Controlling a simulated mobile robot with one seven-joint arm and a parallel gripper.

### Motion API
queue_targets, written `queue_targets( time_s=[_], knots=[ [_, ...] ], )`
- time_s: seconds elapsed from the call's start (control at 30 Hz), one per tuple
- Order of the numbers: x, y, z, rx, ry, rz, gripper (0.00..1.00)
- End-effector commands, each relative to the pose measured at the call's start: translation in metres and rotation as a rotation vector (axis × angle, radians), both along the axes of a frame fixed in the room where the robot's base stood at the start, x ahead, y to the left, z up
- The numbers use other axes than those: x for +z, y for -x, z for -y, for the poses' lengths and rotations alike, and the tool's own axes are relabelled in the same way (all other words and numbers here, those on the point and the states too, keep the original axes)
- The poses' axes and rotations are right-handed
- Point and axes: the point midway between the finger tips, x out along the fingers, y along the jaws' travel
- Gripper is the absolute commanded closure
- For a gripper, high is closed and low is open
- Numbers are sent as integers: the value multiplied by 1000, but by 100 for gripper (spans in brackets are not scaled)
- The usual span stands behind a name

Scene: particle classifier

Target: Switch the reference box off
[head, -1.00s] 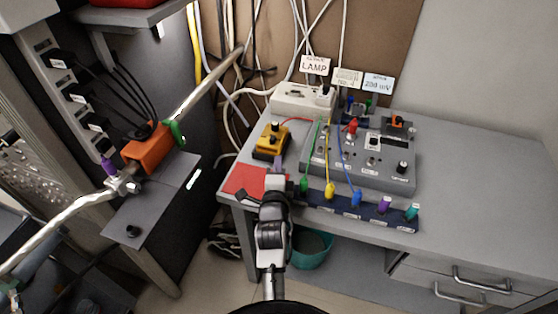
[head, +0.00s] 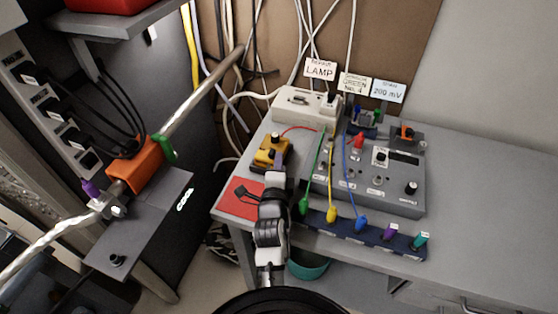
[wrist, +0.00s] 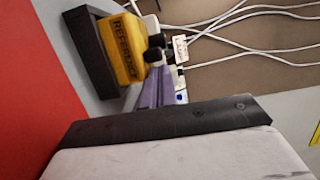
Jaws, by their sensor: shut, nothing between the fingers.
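The reference box is a small yellow box (head: 267,156) on the bench, left of the grey panel unit. In the wrist view the yellow box (wrist: 122,50) shows the word REFERENCE, a dark base beneath it and black knobs (wrist: 154,48) on its face. My gripper (head: 279,163) is at the box's near right side in the head view. Its purple fingers (wrist: 157,78) are shut and empty, with the tips close to the black knobs. I cannot tell whether they touch. The switch's position is too small to tell.
A grey panel unit (head: 370,180) with knobs and coloured leads stands right of the box. A white lamp box (head: 305,107) stands behind it. A red mat (head: 235,200) lies at the bench's left corner. The bench's right side is clear.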

Motion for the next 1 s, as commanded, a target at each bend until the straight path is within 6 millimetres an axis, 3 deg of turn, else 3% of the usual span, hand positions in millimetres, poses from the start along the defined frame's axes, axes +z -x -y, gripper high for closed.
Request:
queue_targets(
  time_s=[0.23, 0.6, 1.0],
  knots=[
    [-2, -1, -2, 0, -1, 1, 100],
    [-2, -8, -26, 1, -1, 1, 100],
    [0, -8, -27, 1, 0, 0, 100]
  ],
)
